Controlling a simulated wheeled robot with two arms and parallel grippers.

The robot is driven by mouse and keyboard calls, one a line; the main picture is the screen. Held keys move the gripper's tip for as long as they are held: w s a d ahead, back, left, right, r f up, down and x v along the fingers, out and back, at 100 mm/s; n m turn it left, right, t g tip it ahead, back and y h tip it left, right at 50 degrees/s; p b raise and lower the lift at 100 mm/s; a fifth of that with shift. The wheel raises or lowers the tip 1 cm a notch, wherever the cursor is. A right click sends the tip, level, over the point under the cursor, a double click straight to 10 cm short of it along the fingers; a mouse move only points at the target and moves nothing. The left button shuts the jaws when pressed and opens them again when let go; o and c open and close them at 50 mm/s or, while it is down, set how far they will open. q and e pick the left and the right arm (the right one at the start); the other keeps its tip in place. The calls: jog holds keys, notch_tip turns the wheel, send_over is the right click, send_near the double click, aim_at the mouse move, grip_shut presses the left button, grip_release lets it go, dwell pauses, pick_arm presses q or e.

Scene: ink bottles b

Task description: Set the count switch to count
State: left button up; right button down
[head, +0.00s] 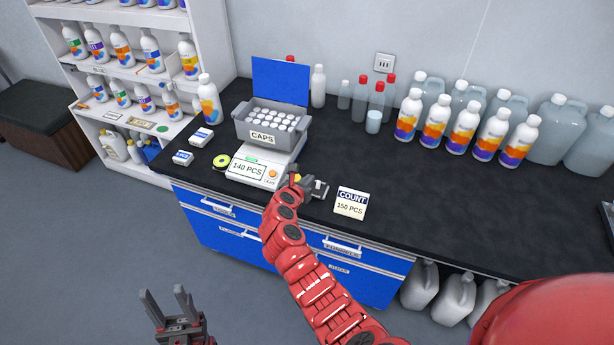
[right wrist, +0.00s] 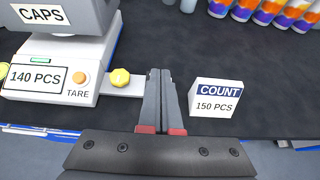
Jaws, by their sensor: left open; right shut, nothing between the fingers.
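A white scale (head: 251,171) stands on the black bench; its display reads 140 PCS and it has an orange TARE button (right wrist: 80,78). A yellow knob (right wrist: 121,78) sits on a pale plate at the scale's right side; in the head view it shows only partly (head: 296,177), beside my right gripper. No setting mark is readable on it. My right gripper (right wrist: 160,72) is shut and empty, its fingertips to the right of the knob and apart from it in the right wrist view. My left gripper (head: 164,292) is open and empty, low in front of the bench.
A grey CAPS bin (head: 262,126) with white caps sits on the scale. A card reading COUNT 150 PCS (right wrist: 216,98) stands right of my right gripper. A yellow tape roll (head: 221,160) lies left of the scale.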

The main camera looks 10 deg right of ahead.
jog(key=shift+s+a+r, duration=0.15)
jog(key=shift+s+r, duration=0.05)
jog(key=shift+r, duration=0.35)
jog(key=shift+s+a+r, duration=0.1)
jog(key=shift+s+r, duration=0.05)
jog(key=shift+r, duration=0.4)
jog(key=shift+s, duration=0.1)
